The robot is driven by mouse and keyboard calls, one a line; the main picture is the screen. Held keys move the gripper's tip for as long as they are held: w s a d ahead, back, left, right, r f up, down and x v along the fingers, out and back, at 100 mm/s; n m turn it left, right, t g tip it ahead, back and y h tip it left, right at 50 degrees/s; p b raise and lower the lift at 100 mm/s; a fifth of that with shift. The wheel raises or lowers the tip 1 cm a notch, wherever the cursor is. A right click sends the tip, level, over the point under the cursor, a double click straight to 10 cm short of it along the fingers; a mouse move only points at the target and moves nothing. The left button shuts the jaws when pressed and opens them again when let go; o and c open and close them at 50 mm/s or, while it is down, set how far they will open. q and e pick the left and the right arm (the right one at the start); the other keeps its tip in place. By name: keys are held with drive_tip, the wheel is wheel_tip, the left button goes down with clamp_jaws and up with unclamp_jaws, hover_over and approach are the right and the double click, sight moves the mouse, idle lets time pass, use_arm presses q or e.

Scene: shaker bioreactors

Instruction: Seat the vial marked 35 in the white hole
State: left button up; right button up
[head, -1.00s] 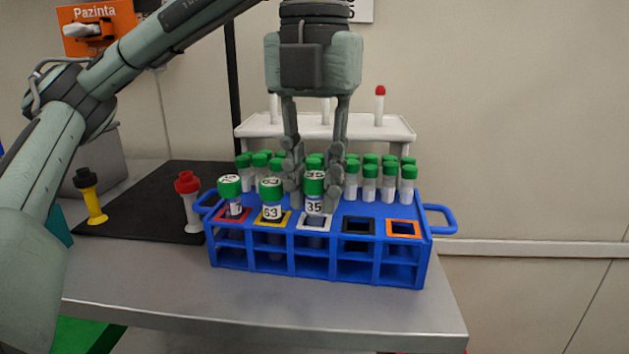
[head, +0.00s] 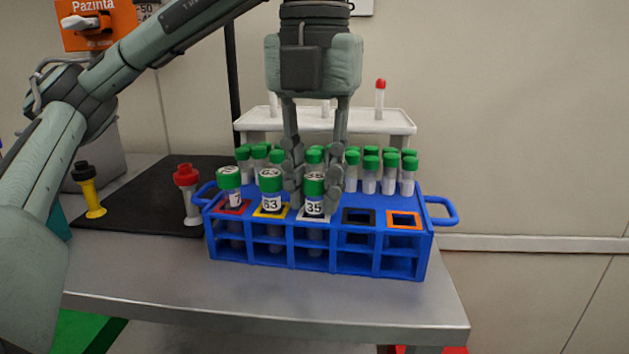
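The vial marked 35 (head: 314,207) has a green cap and white label. It stands upright in the white-bordered hole (head: 305,217) of the blue rack (head: 345,258), and its lower part shows through the rack front. Its cap is about level with its neighbours. My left gripper (head: 314,196) points down from above, its two fingers against either side of the vial's cap. The vial marked 63 (head: 271,203) stands in the yellow hole, and another labelled vial (head: 230,197) stands in the red hole. My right gripper is not in view.
The black (head: 358,217) and orange (head: 404,219) holes are empty. Several green-capped tubes (head: 370,180) stand in the rear of the rack. A white stand (head: 395,122) is behind. Red-topped (head: 187,184) and black-topped (head: 88,190) items stand left on a black mat (head: 150,205).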

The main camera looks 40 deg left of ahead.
use_arm(q)
drive_tip(key=o, duration=0.5)
drive_tip(key=shift+r, duration=0.1)
wheel_tip(320, 180, up, 12)
drive_tip(key=shift+f, duration=0.1)
idle(0.4)
idle(0.4)
